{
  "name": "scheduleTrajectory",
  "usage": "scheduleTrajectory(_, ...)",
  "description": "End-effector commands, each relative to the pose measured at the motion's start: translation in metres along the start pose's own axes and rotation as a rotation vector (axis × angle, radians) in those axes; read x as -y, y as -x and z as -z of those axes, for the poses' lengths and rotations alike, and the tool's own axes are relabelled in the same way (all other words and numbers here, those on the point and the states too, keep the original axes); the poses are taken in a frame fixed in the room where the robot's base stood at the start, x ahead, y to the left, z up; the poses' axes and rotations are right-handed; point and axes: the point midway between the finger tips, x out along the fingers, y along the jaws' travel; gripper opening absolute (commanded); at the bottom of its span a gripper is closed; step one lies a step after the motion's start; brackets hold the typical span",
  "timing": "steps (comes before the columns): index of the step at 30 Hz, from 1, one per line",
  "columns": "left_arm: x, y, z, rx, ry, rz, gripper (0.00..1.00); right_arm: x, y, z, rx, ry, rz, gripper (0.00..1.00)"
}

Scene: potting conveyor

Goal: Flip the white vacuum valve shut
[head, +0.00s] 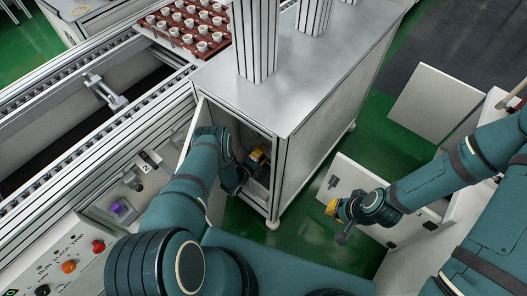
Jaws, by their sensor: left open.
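My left gripper (258,157), dark with yellow parts, is inside the open front of the grey metal cabinet (290,90). It is open. Its arm crosses the doorway and covers much of the cabinet's inside. I cannot make out the white vacuum valve; it may be hidden behind the gripper or in the cabinet's shade. My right gripper (336,212), also dark with yellow parts, is to the right of the cabinet above the green floor. Whether its fingers are open or shut is not clear, and it is apart from the cabinet.
An open cabinet door (190,140) stands at the left of the opening. The conveyor (95,135) runs along the left, with a red-brown tray (168,40) of white cups at the back. A control panel (75,262) with buttons is at lower left. White panels (432,103) stand at right.

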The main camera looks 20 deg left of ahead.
Motion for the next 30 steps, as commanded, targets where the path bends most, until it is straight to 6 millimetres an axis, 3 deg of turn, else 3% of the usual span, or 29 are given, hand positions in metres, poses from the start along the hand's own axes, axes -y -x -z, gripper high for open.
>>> scheduleTrajectory(5,0.01,-0.001,-0.001,0.0,-0.001,0.001,0.45,0.0,0.0,0.0,0.0,0.0,0.0,0.0)
scheduleTrajectory(21,0.09,-0.001,0.002,-0.001,0.0,0.001,0.45,0.0,0.0,0.0,0.0,0.0,0.0,0.0)
scheduleTrajectory(30,0.1,0.0,0.002,-0.001,0.0,0.0,0.45,0.0,0.0,0.0,0.0,0.0,0.0,0.0)
